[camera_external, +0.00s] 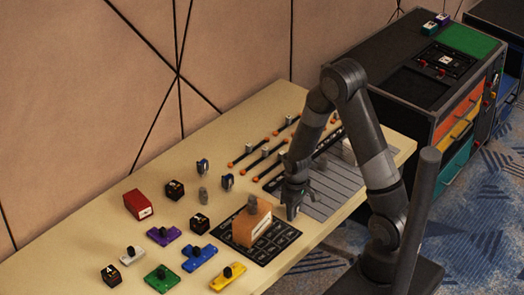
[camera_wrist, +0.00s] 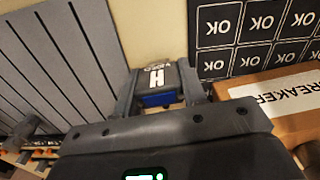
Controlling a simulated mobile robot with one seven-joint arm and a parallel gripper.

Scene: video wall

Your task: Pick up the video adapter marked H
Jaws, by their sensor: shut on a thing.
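The video adapter marked H (camera_wrist: 156,77) is a small black block with a white H on top and a blue end. It sits between the two fingers of my gripper (camera_wrist: 158,88) in the wrist view, and the gripper is shut on it. In the external view my gripper (camera_external: 293,203) is low over the pale table, between the black OK pad and the grey slatted panel. The adapter is mostly hidden there by the fingers. I cannot tell whether it touches the table.
The black OK pad (camera_external: 273,247) with an orange-brown breaker box (camera_external: 250,224) is just left of my gripper. The grey slatted panel (camera_external: 322,197) lies to the right. Coloured switch blocks, such as a green one (camera_external: 164,279), black cubes (camera_external: 175,190) and a red box (camera_external: 138,205) stand farther left.

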